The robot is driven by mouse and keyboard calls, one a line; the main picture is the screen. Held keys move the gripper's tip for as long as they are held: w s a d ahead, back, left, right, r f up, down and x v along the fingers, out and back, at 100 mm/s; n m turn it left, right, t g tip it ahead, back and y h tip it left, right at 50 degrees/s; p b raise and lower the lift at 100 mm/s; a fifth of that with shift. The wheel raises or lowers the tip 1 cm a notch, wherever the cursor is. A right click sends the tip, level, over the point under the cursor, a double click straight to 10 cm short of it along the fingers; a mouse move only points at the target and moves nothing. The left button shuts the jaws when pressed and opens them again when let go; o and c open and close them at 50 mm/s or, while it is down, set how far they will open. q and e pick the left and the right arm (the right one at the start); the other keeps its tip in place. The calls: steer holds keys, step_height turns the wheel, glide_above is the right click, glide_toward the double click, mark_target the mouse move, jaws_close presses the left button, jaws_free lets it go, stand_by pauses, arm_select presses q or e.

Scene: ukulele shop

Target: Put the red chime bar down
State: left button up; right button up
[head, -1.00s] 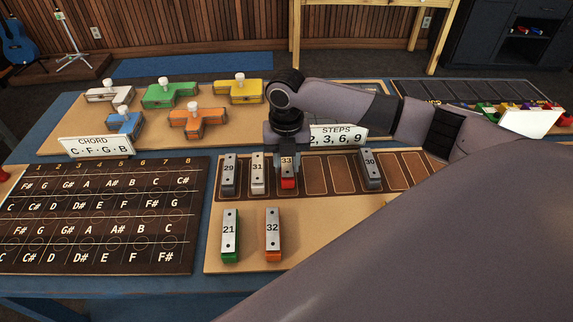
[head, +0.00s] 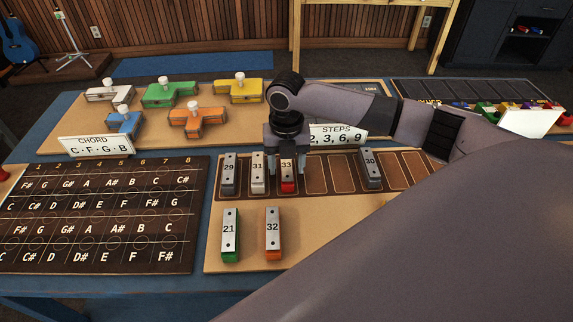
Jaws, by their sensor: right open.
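The red chime bar (head: 288,176), marked 33, stands in the third slot from the left of the dark slotted strip (head: 316,174). Its red end shows at the front; its far end is hidden under my gripper. My right gripper (head: 287,166) is directly above and around it, with its fingers spread on either side of the bar and a gap showing at each side. My left gripper is not in view.
Bars 29 (head: 230,173) and 31 (head: 257,173) stand close on the left, and bar 30 (head: 371,168) to the right, past empty slots. Green bar 21 (head: 230,235) and orange bar 32 (head: 272,234) lie in front. The steps sign (head: 338,134) is just behind.

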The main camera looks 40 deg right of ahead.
mark_target(286, 165)
step_height(286, 165, up, 11)
steer(key=shift+r, duration=0.2)
stand_by(0.6)
